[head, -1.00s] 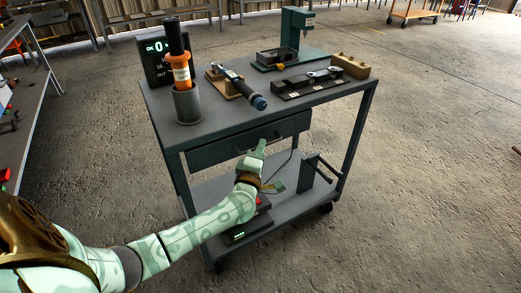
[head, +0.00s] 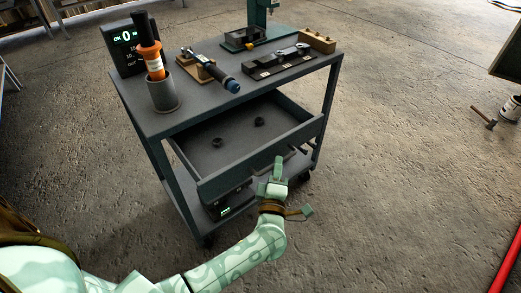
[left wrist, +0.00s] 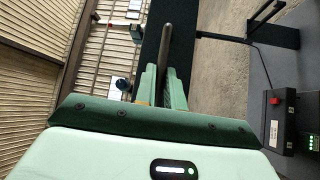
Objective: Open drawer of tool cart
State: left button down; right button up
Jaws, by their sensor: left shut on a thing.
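The grey tool cart (head: 160,122) stands ahead of me in the head view. Its drawer (head: 232,174) under the top is pulled well out towards me, and its inside shows. My left gripper (head: 277,168) is at the middle right of the drawer's front, shut on the drawer handle. In the left wrist view the handle (left wrist: 167,45) is a rod that runs between the fingers of the left gripper (left wrist: 162,85). In the head view the gripper hides most of the handle. My right gripper is not in view.
Two small dark round pieces (head: 217,142) lie in the drawer. A holder cup with an orange tool (head: 154,65), a display (head: 124,40), a torque tool (head: 215,72) and a green press (head: 257,30) stand on the cart's top. Open concrete floor lies around.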

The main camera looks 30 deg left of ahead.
pick_arm(q)
jog(key=shift+s+d, duration=0.35)
jog(key=shift+d, duration=0.5)
jog(key=shift+s+d, duration=0.35)
jog(key=shift+d, duration=0.5)
jog(key=shift+s+d, duration=0.35)
jog(key=shift+d, duration=0.5)
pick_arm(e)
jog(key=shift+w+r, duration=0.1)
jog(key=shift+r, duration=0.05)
pick_arm(q)
jog(key=c, duration=1.5)
grip_release()
jog(key=shift+f, duration=0.1)
